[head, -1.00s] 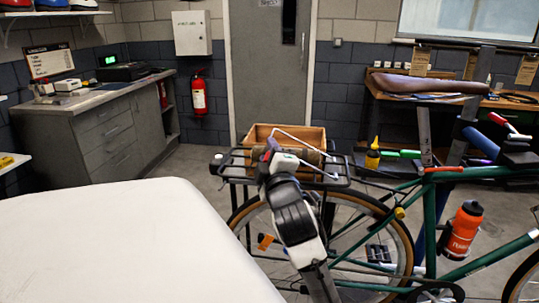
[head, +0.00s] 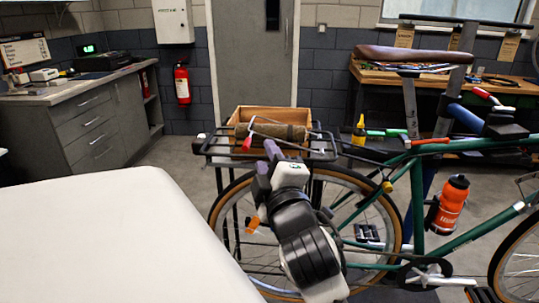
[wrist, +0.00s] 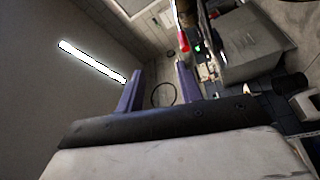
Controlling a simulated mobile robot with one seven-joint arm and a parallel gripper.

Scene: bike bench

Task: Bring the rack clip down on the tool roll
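The tool roll (head: 291,132) is a brown roll lying across the black rear rack (head: 208,149) of the green bike. The rack clip (head: 282,141) is a thin pale wire frame with a red-tipped end (head: 247,142). It lies low across the roll, the red end at the left; whether it presses on the roll is hard to tell. My gripper (head: 268,161) is in front of and below the rack, apart from the clip. In the wrist view its two purple fingers (wrist: 158,84) stand apart with nothing between them.
A wooden crate (head: 247,114) stands behind the roll. The white surface (head: 110,230) fills the front left. The bike's rear wheel (head: 392,238) is right beside my arm. A workbench (head: 520,88) stands at the back right; open floor (head: 178,155) lies left of the rack.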

